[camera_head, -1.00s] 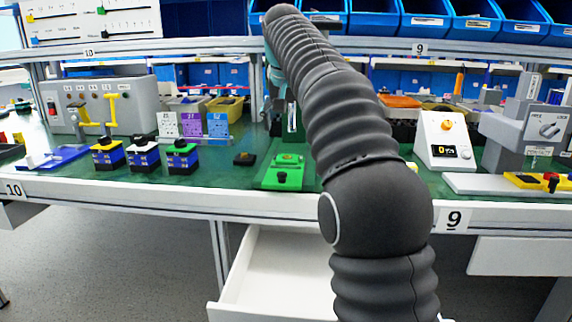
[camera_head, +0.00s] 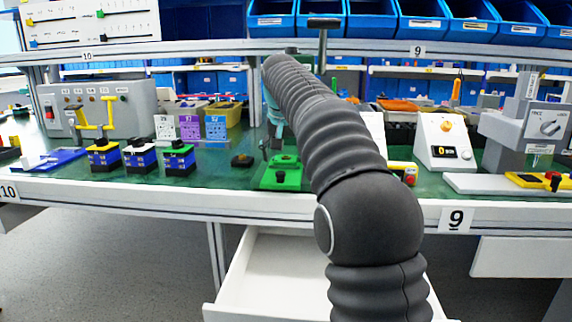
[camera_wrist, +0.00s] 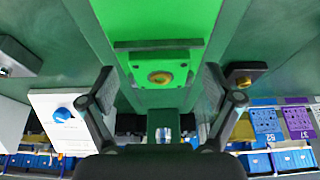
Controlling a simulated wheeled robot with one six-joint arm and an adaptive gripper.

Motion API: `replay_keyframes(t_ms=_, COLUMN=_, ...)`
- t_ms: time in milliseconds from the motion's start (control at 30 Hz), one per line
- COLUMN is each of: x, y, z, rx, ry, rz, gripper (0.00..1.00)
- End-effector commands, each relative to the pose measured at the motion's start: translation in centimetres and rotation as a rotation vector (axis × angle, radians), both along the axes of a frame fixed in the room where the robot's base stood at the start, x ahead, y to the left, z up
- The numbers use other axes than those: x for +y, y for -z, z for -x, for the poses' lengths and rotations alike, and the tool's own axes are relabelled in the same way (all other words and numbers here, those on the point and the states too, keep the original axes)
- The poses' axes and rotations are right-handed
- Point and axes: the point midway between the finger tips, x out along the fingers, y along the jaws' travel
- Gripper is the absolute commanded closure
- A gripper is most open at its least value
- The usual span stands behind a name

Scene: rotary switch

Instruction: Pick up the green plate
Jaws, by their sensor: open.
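The green plate (camera_wrist: 160,72) has a round brass-coloured centre and small holes at its corners. In the wrist view it lies between the fingertips of my gripper (camera_wrist: 160,84), at the end of a larger bright green base (camera_wrist: 155,22). My gripper is open and holds nothing; I see no contact with the plate. In the head view the green plate (camera_head: 285,160) shows on the back of the green base (camera_head: 281,182), behind a black knob. My gripper (camera_head: 271,146) is partly hidden there by my arm, just over the plate.
A small dark block with a brass disc (camera_wrist: 244,73) lies right of the plate in the wrist view. A white box with a blue knob (camera_wrist: 64,116) is on the left. In the head view three blue-and-black switch blocks (camera_head: 140,155) stand left. A drawer (camera_head: 270,275) is open below.

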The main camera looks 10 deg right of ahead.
Motion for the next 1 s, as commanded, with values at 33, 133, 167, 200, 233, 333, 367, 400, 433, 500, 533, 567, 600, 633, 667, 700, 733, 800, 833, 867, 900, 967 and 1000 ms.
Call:
replay_keyframes(t_ms=33, x=0.0, y=-0.1, z=0.0, rx=-0.001, ry=0.000, rz=0.000, gripper=0.10)
replay_keyframes(t_ms=133, x=0.0, y=-0.1, z=0.0, rx=0.000, ry=0.000, rz=0.000, gripper=0.13)
replay_keyframes(t_ms=167, x=0.0, y=-0.1, z=0.0, rx=-0.001, ry=0.000, rz=0.000, gripper=0.20)
replay_keyframes(t_ms=200, x=0.0, y=-0.1, z=0.0, rx=-0.001, ry=0.000, rz=0.000, gripper=0.30)
replay_keyframes(t_ms=233, x=0.0, y=-0.1, z=0.0, rx=-0.001, ry=0.000, rz=0.000, gripper=0.38)
replay_keyframes(t_ms=333, x=0.0, y=-0.1, z=0.0, rx=-0.001, ry=0.000, rz=0.000, gripper=0.63)
replay_keyframes(t_ms=367, x=0.0, y=-0.1, z=0.0, rx=-0.001, ry=0.000, rz=0.000, gripper=0.70)
replay_keyframes(t_ms=400, x=0.0, y=-0.1, z=0.0, rx=0.000, ry=0.000, rz=0.000, gripper=0.76)
replay_keyframes(t_ms=433, x=0.0, y=-0.1, z=0.0, rx=0.000, ry=0.000, rz=0.000, gripper=0.76)
replay_keyframes(t_ms=500, x=0.0, y=-0.1, z=0.0, rx=-0.001, ry=0.000, rz=0.000, gripper=0.76)
replay_keyframes(t_ms=533, x=0.0, y=-0.1, z=0.0, rx=-0.001, ry=0.000, rz=0.000, gripper=0.76)
replay_keyframes(t_ms=567, x=0.0, y=-0.1, z=0.0, rx=-0.001, ry=0.000, rz=0.000, gripper=0.76)
replay_keyframes(t_ms=600, x=0.0, y=-0.1, z=0.0, rx=-0.001, ry=0.000, rz=0.000, gripper=0.76)
replay_keyframes(t_ms=633, x=0.0, y=-0.1, z=0.0, rx=-0.001, ry=0.000, rz=0.000, gripper=0.76)
replay_keyframes(t_ms=667, x=0.0, y=-0.2, z=0.0, rx=-0.001, ry=0.000, rz=0.000, gripper=0.76)
replay_keyframes(t_ms=700, x=0.0, y=-0.3, z=0.0, rx=-0.001, ry=0.000, rz=0.000, gripper=0.76)
replay_keyframes(t_ms=733, x=0.0, y=-0.4, z=0.0, rx=-0.001, ry=0.000, rz=0.000, gripper=0.76)
replay_keyframes(t_ms=800, x=0.0, y=-0.8, z=0.0, rx=-0.002, ry=0.000, rz=0.000, gripper=0.76)
replay_keyframes(t_ms=833, x=0.0, y=-1.1, z=0.0, rx=-0.002, ry=0.001, rz=-0.001, gripper=0.76)
replay_keyframes(t_ms=867, x=0.0, y=-1.4, z=0.0, rx=-0.003, ry=0.001, rz=0.000, gripper=0.76)
replay_keyframes(t_ms=900, x=0.0, y=-1.9, z=0.0, rx=-0.002, ry=0.001, rz=-0.001, gripper=0.76)
replay_keyframes(t_ms=967, x=0.0, y=-2.9, z=0.0, rx=-0.004, ry=0.001, rz=0.000, gripper=0.76)
replay_keyframes(t_ms=1000, x=0.0, y=-3.6, z=0.0, rx=-0.003, ry=0.001, rz=0.000, gripper=0.76)
